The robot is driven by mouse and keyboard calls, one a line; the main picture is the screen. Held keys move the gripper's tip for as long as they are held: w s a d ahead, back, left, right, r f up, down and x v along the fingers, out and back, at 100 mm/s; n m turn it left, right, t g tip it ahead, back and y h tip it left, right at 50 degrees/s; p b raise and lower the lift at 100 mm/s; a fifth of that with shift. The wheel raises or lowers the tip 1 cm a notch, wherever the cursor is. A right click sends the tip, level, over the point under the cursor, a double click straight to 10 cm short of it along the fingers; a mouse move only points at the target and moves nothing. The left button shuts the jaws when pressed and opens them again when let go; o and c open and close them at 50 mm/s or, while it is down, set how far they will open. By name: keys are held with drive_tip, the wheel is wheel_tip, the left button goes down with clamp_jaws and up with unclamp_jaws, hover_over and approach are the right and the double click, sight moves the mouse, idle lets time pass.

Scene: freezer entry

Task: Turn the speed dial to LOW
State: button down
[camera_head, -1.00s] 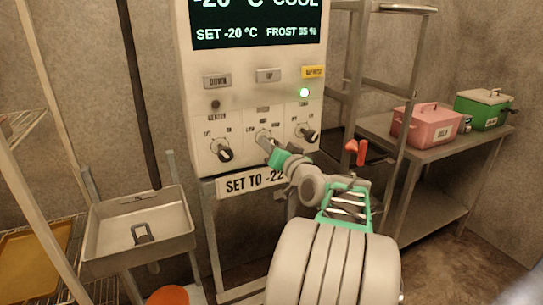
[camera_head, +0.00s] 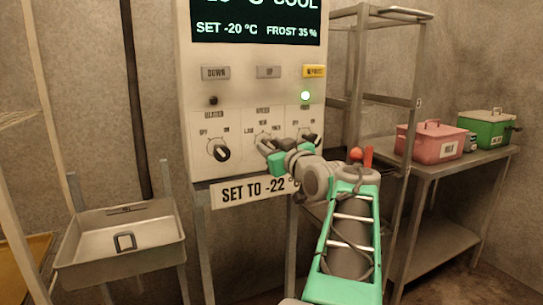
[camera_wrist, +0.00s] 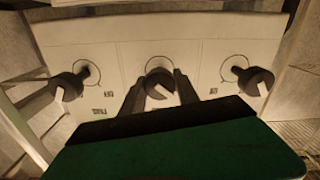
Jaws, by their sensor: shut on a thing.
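The speed dial (camera_wrist: 159,84) is the middle of the three dark knobs on the control panel (camera_head: 250,108). In the wrist view my gripper (camera_wrist: 160,92) has one finger on each side of this dial and is shut on it. In the head view my gripper (camera_head: 270,150) reaches the middle dial from the lower right and hides most of it. The LOW mark is at the left of that dial's scale. Where the dial's pointer stands is hard to tell.
The heater dial (camera_head: 218,149) is at left and another dial (camera_head: 308,141) at right, close to my wrist. A steel tray (camera_head: 120,250) stands at lower left. A shelf rack and a table (camera_head: 440,168) with pink (camera_head: 430,142) and green (camera_head: 488,128) boxes are at right.

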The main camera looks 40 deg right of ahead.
idle(0.4)
drive_tip(key=c, duration=0.9)
unclamp_jaws()
drive_tip(key=shift+s, duration=0.1)
drive_tip(key=v, duration=0.7)
drive_tip(key=shift+s+a, duration=0.2)
drive_tip(key=shift+s, duration=0.1)
